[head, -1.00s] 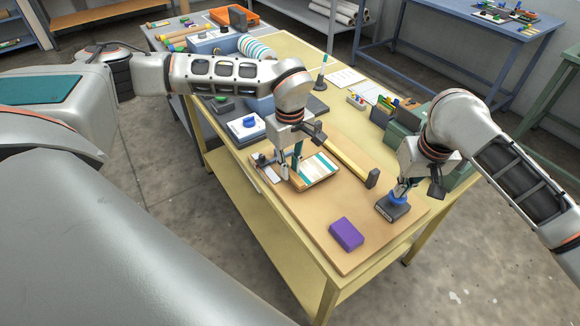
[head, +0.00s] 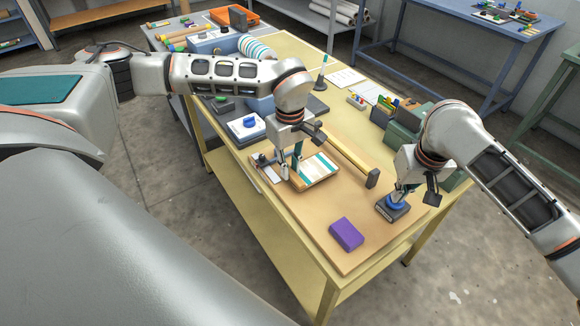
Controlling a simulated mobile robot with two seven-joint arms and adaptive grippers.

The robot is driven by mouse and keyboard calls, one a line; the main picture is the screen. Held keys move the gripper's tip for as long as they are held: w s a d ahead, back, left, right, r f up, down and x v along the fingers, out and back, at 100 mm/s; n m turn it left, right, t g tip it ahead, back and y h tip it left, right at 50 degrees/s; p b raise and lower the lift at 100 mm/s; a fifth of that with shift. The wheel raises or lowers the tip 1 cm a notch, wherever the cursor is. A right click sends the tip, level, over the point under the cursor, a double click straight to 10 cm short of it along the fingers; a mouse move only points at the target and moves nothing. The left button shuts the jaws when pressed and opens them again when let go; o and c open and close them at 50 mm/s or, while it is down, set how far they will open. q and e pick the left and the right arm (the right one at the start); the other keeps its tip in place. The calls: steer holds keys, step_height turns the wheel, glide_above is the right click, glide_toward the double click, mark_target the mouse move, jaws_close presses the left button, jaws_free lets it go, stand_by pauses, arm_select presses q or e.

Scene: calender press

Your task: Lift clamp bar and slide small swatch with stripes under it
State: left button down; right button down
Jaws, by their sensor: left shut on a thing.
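A swatch with teal and white stripes (head: 319,166) lies over a shallow wooden tray (head: 327,183) near the middle of the board. My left gripper (head: 291,167) points down at the tray's left side and is shut on the striped swatch's near left edge; its fingers hide part of that edge. The yellow clamp bar (head: 346,158) runs behind the tray, with a dark block at its near right end. My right gripper (head: 400,196) points down at the blue knob (head: 394,202) on a dark block. The picture is too small to tell whether its fingers close on the knob.
A purple block (head: 346,234) lies on the bare front of the board. Green boxes (head: 405,130) stand behind my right gripper. A white device with a blue knob (head: 247,126) stands left of the clamp bar. Free board surrounds the purple block.

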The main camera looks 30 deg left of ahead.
mark_target(308, 166)
arm_select(q)
steer(key=shift+w+d+f, duration=0.1)
steer(key=shift+w, duration=0.05)
arm_select(e)
steer(key=shift+s+d+f, duration=0.1)
steer(key=shift+f, duration=0.1)
stand_by(0.3)
arm_select(q)
steer(key=shift+w+d+f, duration=0.2)
steer(key=shift+w+f, duration=0.25)
steer(key=shift+w, duration=0.15)
steer(key=shift+w+d+f, duration=0.25)
steer(key=shift+w+d, duration=0.05)
steer(key=shift+w, duration=0.4)
steer(key=shift+w+d+f, duration=0.1)
steer(key=shift+w+d, duration=0.2)
steer(key=shift+w, duration=0.4)
steer(key=shift+w+d, duration=0.3)
steer(key=shift+w, duration=0.35)
arm_select(e)
steer(key=shift+f, duration=0.1)
